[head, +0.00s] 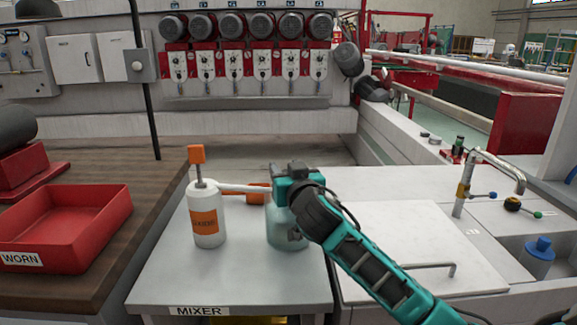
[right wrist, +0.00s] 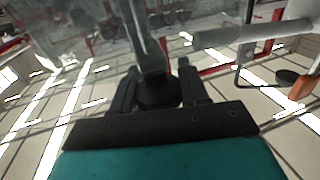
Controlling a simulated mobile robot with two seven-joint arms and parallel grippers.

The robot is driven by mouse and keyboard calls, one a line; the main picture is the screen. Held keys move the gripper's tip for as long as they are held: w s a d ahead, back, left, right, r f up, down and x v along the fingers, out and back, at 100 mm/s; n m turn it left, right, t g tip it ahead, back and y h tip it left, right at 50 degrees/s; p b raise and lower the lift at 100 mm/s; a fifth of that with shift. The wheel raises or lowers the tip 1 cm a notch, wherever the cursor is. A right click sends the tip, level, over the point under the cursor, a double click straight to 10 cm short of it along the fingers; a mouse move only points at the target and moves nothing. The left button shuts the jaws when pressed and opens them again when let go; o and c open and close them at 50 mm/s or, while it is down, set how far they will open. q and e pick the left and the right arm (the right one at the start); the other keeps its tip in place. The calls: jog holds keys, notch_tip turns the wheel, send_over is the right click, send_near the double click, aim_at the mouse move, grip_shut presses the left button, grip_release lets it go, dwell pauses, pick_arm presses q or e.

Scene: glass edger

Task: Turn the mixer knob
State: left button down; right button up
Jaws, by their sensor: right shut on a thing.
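The mixer stand is a grey-topped table (head: 160,290) with a MIXER label on its front edge. A translucent blue-green vessel (head: 287,232) stands on it, partly hidden behind my right arm. My right gripper (head: 290,172) is at the top of this vessel. In the right wrist view, its two dark fingers (right wrist: 158,88) stand on either side of a dark round knob-like part (right wrist: 157,93) and are shut on it. The head view hides this part, so its turn angle cannot be told. My left gripper is not in view.
A white bottle (head: 207,228) with an orange label and orange top stands left of the vessel, its white spout reaching toward my gripper. An orange object (head: 255,191) lies behind. A red WORN tray (head: 95,245) is at left. A sink tap (head: 490,170) is at right.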

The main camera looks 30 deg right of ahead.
jog(key=n+y+p, duration=0.1)
jog(key=y, duration=0.1)
jog(key=r+n+y+p, duration=0.1)
jog(key=n+y+p, duration=0.1)
jog(key=shift+t, duration=0.4)
jog(key=y+p, duration=0.1)
jog(key=n+y+p, duration=0.1)
jog(key=n+y, duration=0.1)
jog(key=y, duration=0.1)
jog(key=shift+a+p, duration=0.25)
jog(key=shift+p, duration=0.15)
jog(key=shift+a+n+g+y+p, duration=0.15)
jog(key=shift+n+g+y+p, duration=0.1)
jog(key=shift+n+y+p, duration=0.55)
jog(key=shift+a+n+g+y+p, duration=0.1)
jog(key=shift+n+g+y+p, duration=0.2)
jog(key=shift+n+y, duration=0.55)
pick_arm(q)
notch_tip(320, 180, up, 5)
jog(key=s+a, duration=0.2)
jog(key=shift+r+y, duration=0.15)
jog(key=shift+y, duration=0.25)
pick_arm(e)
jog(key=shift+f+y, duration=0.1)
jog(key=shift+y, duration=0.45)
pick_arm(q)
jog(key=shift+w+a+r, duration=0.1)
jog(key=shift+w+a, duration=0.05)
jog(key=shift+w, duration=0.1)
